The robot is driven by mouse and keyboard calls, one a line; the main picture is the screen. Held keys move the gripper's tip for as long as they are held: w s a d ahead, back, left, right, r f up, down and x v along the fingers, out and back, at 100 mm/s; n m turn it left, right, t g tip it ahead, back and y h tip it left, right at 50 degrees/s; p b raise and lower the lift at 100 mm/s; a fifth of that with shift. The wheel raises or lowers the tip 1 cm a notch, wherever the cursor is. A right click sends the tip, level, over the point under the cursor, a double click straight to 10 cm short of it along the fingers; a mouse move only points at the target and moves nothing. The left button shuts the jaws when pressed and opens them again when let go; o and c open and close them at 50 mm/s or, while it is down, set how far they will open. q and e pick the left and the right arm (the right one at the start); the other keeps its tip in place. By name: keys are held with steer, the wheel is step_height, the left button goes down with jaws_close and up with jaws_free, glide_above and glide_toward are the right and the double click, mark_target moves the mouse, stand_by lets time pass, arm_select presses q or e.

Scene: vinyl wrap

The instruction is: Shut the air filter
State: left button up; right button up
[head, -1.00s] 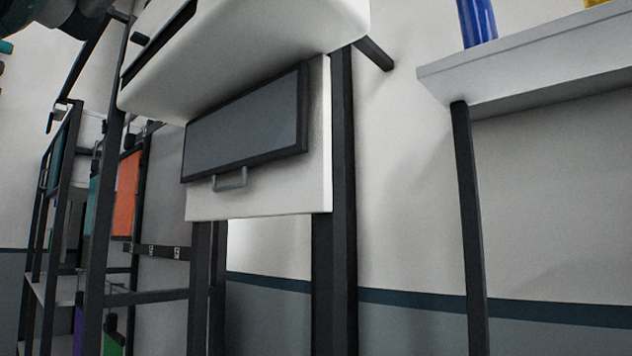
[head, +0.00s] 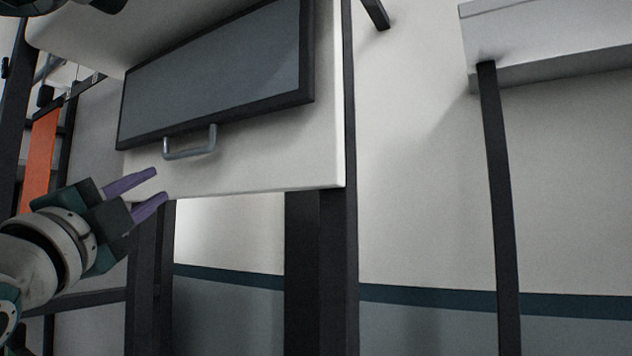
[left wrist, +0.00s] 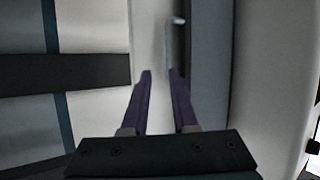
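The air filter (head: 222,80) looks like a grey rectangular panel in a dark frame on the front of a white housing, with a metal handle (head: 190,152) at its lower edge. I cannot tell how far it stands out from the housing. My left gripper (head: 160,184) is below and left of the handle, its two purple fingers apart with nothing between them. In the left wrist view the fingers (left wrist: 160,72) point along the white board, the handle (left wrist: 178,20) is beyond them, and the grey panel (left wrist: 207,60) is right of them.
The white housing (head: 250,170) stands on dark posts (head: 318,270). A rack with an orange panel (head: 40,160) is at the left. A white shelf (head: 550,45) on a dark leg (head: 500,200) is at the right. The wall between looks clear.

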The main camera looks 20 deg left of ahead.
mark_target(187, 154)
arm_select(q)
steer(key=shift+t, duration=0.3)
steer(key=p+x, duration=0.1)
steer(key=x, duration=0.2)
steer(key=p+x, duration=0.1)
steer(key=x, duration=0.2)
steer(key=r+p+x, duration=0.1)
steer(key=x, duration=0.2)
steer(key=shift+s+r, duration=0.1)
steer(key=shift+s, duration=0.35)
steer(key=shift+w+a+r, duration=0.2)
steer(key=shift+w+r, duration=0.05)
steer(key=shift+w, duration=0.35)
steer(key=shift+c, duration=0.3)
jaws_close()
